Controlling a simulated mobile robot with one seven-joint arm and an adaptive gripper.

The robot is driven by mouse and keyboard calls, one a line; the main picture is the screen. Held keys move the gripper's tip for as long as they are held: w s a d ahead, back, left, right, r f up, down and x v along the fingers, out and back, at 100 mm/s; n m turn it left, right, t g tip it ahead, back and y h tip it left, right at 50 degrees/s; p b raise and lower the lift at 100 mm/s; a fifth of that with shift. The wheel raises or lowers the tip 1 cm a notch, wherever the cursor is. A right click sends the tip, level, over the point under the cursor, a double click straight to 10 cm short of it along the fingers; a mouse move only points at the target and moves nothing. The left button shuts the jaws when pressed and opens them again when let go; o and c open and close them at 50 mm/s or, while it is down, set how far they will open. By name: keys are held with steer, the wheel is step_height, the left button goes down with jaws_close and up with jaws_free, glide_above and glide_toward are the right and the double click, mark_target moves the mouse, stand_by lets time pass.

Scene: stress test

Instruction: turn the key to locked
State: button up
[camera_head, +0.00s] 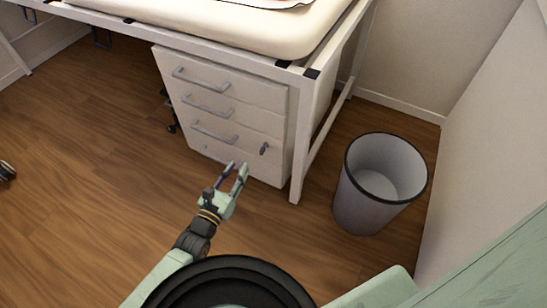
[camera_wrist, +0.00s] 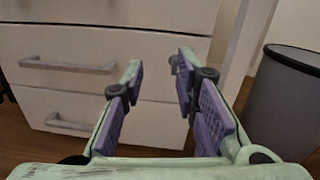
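A small dark key (camera_head: 264,148) sits in the front of a white drawer cabinet (camera_head: 273,97), near the right edge of a lower drawer. In the wrist view the key (camera_wrist: 174,64) shows just left of my right finger's tip, partly hidden by it. My gripper (camera_head: 236,168) is in front of the cabinet, to the lower left of the key in the head view. Its two fingers with purple pads stand wide apart in the wrist view (camera_wrist: 158,72), with nothing between them. They appear apart from the key. Which way the key is turned is too small to tell.
A grey waste bin (camera_head: 352,205) stands right of the cabinet. A white table leg (camera_head: 303,150) stands close to the cabinet's right side, under the bed-like top (camera_head: 200,22). Drawer handles (camera_head: 214,134) stick out from the front. The wooden floor at left is mostly clear.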

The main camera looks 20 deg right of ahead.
mark_target(261, 150)
steer(key=shift+m+g+h, duration=0.3)
steer(key=shift+m+g, duration=0.4)
steer(key=shift+m, duration=0.1)
steer(key=w+d+f, duration=0.1)
steer(key=d, duration=0.2)
steer(key=w+d+b, duration=0.1)
steer(key=w+d, duration=0.1)
steer(key=d, duration=0.1)
steer(key=w+d+f, duration=0.1)
steer(key=w+d, duration=0.1)
steer(key=d, duration=0.2)
steer(key=shift+w+d+f, duration=0.1)
steer(key=shift+w+f, duration=0.15)
steer(key=shift+f, duration=0.05)
steer(key=shift+c, duration=0.4)
jaws_close()
